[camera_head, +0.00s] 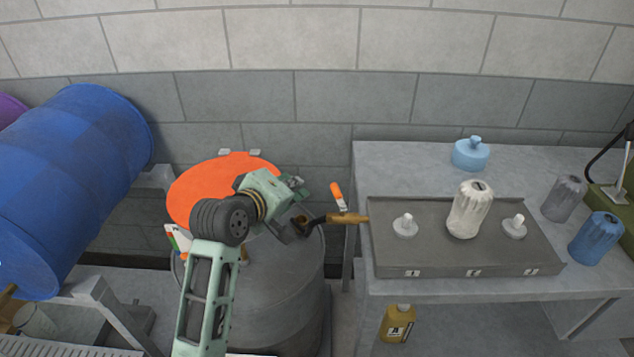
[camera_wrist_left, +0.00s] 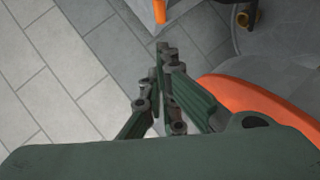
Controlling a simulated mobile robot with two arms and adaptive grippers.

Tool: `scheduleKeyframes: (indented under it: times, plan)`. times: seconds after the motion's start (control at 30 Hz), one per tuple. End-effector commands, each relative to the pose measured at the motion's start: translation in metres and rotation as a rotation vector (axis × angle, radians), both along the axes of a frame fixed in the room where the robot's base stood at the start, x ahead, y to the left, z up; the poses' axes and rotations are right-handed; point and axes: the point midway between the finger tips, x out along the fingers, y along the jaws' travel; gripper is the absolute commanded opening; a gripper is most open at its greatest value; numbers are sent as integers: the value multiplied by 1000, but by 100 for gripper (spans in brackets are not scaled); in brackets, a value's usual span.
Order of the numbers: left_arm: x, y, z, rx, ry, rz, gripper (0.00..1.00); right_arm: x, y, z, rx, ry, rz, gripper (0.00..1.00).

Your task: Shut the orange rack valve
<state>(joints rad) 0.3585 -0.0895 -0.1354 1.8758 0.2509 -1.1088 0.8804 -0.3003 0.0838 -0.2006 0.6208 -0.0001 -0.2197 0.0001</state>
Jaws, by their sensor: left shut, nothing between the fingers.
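The orange valve handle (camera_head: 337,190) stands tilted above a brass fitting (camera_head: 347,217) at the left end of the grey tray in the head view. An orange piece that looks like the same handle (camera_wrist_left: 159,10) shows at the top edge of the left wrist view. My left gripper (camera_head: 298,186) is left of the handle, above the grey drum. In the left wrist view my left gripper (camera_wrist_left: 166,50) has its fingers together and empty, with a visible gap to the orange piece. The valve body is partly unclear. My right gripper is out of view.
The grey drum (camera_head: 290,290) and orange disc (camera_head: 205,185) lie below and behind my left arm. The tray (camera_head: 400,255) holds a white ribbed container (camera_head: 469,210) and two white fittings. A blue drum (camera_head: 75,180) is at the left. Blue and grey containers stand on the table.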

Motion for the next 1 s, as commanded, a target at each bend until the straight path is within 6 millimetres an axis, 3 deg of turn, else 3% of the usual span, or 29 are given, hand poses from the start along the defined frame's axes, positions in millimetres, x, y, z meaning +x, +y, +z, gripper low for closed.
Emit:
scheduleKeyframes:
  times: [0.33, 0.6, 1.0]
  plan:
    - [56, -25, -25, 1, 1, -1, 0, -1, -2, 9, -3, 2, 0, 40]
    - [63, -52, -45, 2, 2, 0, 0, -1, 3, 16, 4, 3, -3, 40]
    - [64, -56, -49, 2, -1, 0, 0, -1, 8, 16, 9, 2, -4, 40]
